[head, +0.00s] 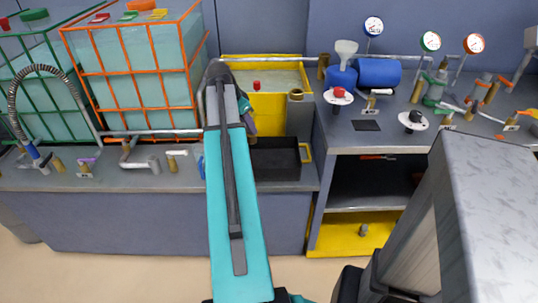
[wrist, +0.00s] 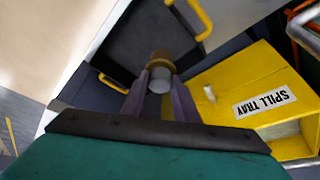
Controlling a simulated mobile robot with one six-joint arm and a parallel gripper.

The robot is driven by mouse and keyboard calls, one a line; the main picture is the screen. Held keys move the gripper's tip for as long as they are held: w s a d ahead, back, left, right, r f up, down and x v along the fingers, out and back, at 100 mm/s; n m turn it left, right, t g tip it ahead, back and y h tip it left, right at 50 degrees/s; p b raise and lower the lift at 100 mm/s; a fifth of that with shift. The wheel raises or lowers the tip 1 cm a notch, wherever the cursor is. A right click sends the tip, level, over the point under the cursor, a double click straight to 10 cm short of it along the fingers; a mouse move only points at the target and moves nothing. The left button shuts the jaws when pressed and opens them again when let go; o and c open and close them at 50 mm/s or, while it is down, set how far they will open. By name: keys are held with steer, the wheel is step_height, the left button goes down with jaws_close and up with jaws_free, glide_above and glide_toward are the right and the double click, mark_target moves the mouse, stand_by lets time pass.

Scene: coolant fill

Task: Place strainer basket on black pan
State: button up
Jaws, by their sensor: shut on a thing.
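The black pan (head: 283,162) is a shallow dark tray with yellow handles, set in the counter beside the yellow tank. It also shows in the wrist view (wrist: 125,35). My gripper (wrist: 160,82) has its two purple fingers shut on the strainer basket (wrist: 160,62), a small piece with a brass rim and a pale grey round face. In the wrist view the basket appears in front of the pan; I cannot tell its height above it. In the head view my teal arm hides the basket and most of my gripper.
A yellow spill tray (wrist: 220,78) adjoins the pan. A grey post with a brass collar (head: 296,94) stands behind the pan. The orange-caged tank (head: 140,70) is to the left. The right bench (head: 372,139) carries valves, gauges and a blue cylinder (head: 379,72).

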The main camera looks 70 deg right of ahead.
steer(key=s+d+f+m, duration=0.1)
steer(key=s+d+m, duration=0.1)
steer(key=s, duration=0.4)
steer(key=shift+s+d+f+g+y+b, duration=0.15)
steer(key=shift+d+f+g+y+b, duration=0.15)
steer(key=shift+d+f+b, duration=0.1)
step_height(320, 180, down, 6)
steer(key=shift+f, duration=0.2)
steer(key=shift+f, duration=1.75)
steer(key=shift+f, duration=0.15)
steer(key=o, duration=0.8)
steer(key=shift+o, duration=0.2)
